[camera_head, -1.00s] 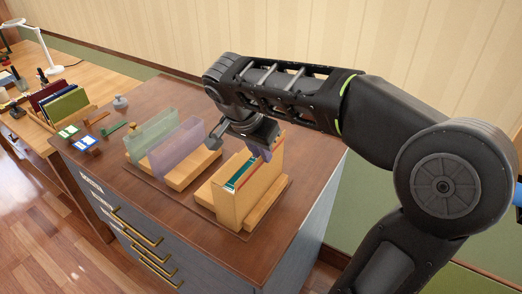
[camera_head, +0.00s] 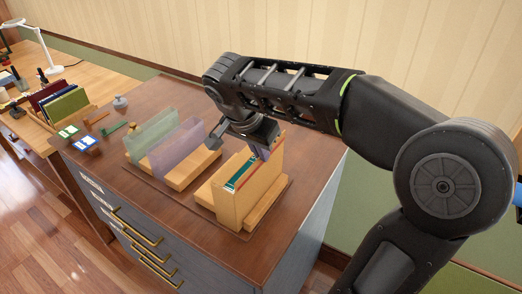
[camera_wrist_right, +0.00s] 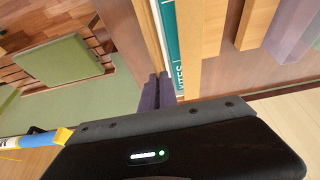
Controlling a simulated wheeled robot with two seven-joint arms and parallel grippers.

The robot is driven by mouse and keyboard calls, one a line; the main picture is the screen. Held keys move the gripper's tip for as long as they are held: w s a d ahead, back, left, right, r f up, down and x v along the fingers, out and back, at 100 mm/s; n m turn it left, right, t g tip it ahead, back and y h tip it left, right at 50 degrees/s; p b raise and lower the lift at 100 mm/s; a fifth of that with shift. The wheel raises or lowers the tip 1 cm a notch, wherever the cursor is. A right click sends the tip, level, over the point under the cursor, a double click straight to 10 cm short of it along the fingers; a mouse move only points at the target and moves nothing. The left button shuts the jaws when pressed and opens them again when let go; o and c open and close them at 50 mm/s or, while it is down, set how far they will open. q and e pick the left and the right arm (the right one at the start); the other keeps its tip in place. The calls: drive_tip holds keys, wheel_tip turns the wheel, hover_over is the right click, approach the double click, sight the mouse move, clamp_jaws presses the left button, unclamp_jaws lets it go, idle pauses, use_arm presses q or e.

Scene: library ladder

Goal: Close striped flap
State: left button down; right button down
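A pale wooden box (camera_head: 229,204) stands on the right part of the cabinet top. It holds a teal folder (camera_head: 240,175) and reddish ones, and its right wall (camera_head: 274,164) rises higher. I cannot make out stripes on any flap. My right gripper (camera_head: 262,152) points down at the box's top back edge. In the right wrist view its two dark purple fingers (camera_wrist_right: 158,91) are close together at the end of a thin wooden edge (camera_wrist_right: 150,38), beside the teal folder (camera_wrist_right: 170,30). Whether they pinch that edge is unclear. My left gripper is out of view.
Left of the box, a green translucent panel (camera_head: 152,136) and a purple one (camera_head: 177,150) stand on wooden bases. Small items, including blue trays (camera_head: 85,143), lie at the cabinet's left end. A desk (camera_head: 60,85) with books stands beyond. The cabinet's front right top is bare.

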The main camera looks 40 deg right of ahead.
idle(0.6)
drive_tip(key=shift+w+r+p, duration=0.1)
drive_tip(key=shift+w+p, duration=0.05)
drive_tip(key=shift+p, duration=0.15)
drive_tip(key=g+p, duration=0.1)
drive_tip(key=p, duration=0.2)
drive_tip(key=w+g+h+p, duration=0.1)
drive_tip(key=p, duration=0.2)
drive_tip(key=shift+a+r+n+g, duration=0.1)
drive_tip(key=shift+a+n+g, duration=0.2)
drive_tip(key=shift+a+g, duration=0.1)
drive_tip(key=shift+w+d+f+g+p, duration=0.1)
drive_tip(key=shift+w+f+g+p, duration=0.1)
drive_tip(key=shift+f+g+p, duration=0.4)
drive_tip(key=shift+r, duration=0.2)
drive_tip(key=c, duration=1.6)
unclamp_jaws()
drive_tip(key=shift+c, duration=0.2)
drive_tip(key=shift+d+r, duration=0.15)
